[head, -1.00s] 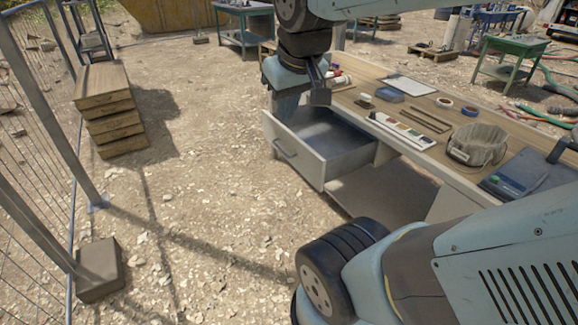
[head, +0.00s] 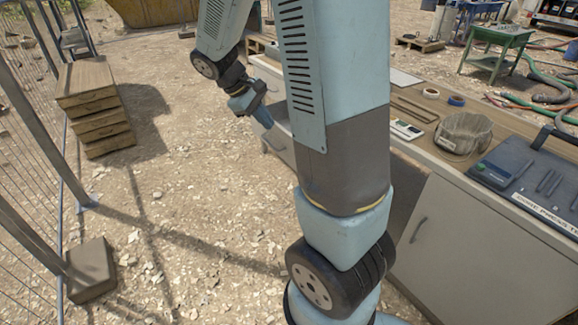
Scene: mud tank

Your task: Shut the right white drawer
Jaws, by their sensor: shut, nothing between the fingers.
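The white drawer (head: 283,149) stands pulled out of the workbench near the middle of the head view. Its front and a dark handle show at the left, and a little of its grey inside shows above. My own arm hides most of the rest. My gripper (head: 265,121) is shut and empty, pointing down and to the right. It overlaps the drawer's left front end in the picture. I cannot tell whether it touches the drawer.
The workbench top (head: 520,130) carries a bucket (head: 463,133), tape rolls and a dark device (head: 525,175). A white cabinet door (head: 450,250) sits below. A wooden stack (head: 97,108), a wire fence and a block (head: 92,270) stand left. Gravel between is clear.

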